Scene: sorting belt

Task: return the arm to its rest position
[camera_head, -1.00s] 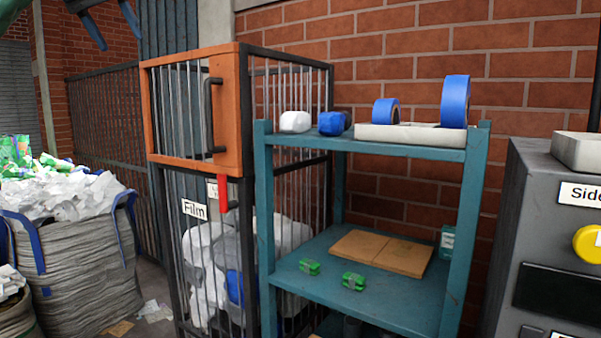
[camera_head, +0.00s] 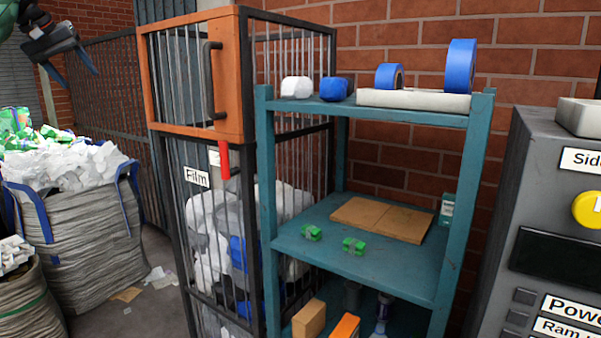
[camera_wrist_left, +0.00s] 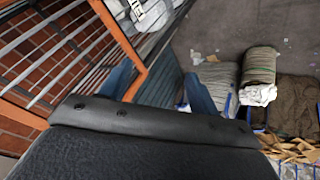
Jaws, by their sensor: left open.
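My left gripper (camera_head: 70,66) is at the upper left of the head view, with its green arm behind it. Its two blue fingers are spread apart with nothing between them. It is in the air above and behind the large bag of white scrap, left of the orange-framed cage, and touches nothing that I can see. In the left wrist view the open fingers (camera_wrist_left: 160,88) also show, partly hidden by the dark gripper body. My right gripper is in neither view.
The wire cage (camera_head: 239,75) with a "Film" label stands right of the gripper. A teal shelf (camera_head: 400,262) holds rolls, blocks and green bundles. A bulging bag (camera_head: 90,250) stands at left; a grey control cabinet (camera_head: 530,150) is at right. Some floor (camera_head: 150,310) is free.

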